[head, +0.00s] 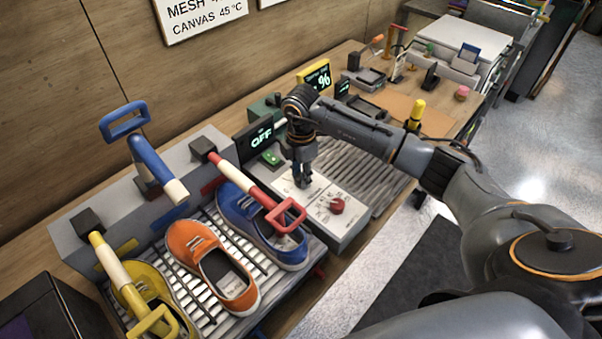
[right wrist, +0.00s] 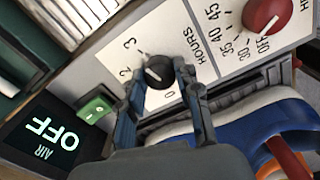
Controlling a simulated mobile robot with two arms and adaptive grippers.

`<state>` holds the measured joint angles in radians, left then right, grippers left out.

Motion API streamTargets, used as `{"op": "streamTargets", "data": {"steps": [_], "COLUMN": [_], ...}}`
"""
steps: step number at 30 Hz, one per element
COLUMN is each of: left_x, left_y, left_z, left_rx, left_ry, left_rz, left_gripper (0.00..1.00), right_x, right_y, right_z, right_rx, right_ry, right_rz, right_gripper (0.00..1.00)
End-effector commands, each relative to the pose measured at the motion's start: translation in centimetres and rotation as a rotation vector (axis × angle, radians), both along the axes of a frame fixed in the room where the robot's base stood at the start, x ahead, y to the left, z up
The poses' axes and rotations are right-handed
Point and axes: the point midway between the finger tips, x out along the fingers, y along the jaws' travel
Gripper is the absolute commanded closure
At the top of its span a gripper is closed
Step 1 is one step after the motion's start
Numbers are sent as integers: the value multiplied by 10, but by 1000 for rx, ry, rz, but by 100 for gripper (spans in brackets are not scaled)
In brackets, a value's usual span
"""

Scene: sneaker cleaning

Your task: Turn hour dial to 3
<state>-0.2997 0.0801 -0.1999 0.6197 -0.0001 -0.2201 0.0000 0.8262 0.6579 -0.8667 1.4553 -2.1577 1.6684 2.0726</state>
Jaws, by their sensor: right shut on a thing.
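The hour dial (right wrist: 157,70) is a small black knob on the white panel marked HOURS, with 0, 2 and 3 readable around it. My right gripper (right wrist: 163,78) is shut on this knob, one finger on each side. A pale mark shows on the knob, but I cannot tell exactly which number it points to. In the head view my right gripper (head: 303,184) points down onto the control box (head: 347,233) and hides the knob. My left gripper is not in view.
A red temperature dial (head: 337,206) sits beside the hour dial on the same panel. The AIR display (head: 261,138) reads OFF above a green switch (right wrist: 96,106). Blue (head: 259,225), orange (head: 212,267) and yellow shoes stand left of the box, with a red-handled tool (head: 243,178) close by.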

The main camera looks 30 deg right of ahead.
Motion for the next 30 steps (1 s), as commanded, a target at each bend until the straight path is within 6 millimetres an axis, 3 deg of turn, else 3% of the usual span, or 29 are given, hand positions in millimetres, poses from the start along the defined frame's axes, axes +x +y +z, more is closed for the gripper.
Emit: {"op": "streamTargets", "data": {"steps": [6, 7, 10, 22, 30], "left_x": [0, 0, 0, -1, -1], "left_y": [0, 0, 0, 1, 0], "left_z": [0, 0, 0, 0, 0], "left_rx": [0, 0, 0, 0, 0], "left_ry": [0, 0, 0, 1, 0], "left_rz": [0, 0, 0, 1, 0], "left_gripper": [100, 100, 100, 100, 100], "right_x": [0, 0, 0, 0, 1], "right_y": [0, 0, 0, 0, 0], "right_z": [-1, -1, 0, 6, 57], "right_rx": [0, 0, 0, 0, -1], "right_ry": [1, 1, 1, -1, -5], "right_rz": [-3, -3, -2, 0, 0], "right_gripper": [99, 65, 45, 44, 44]}}
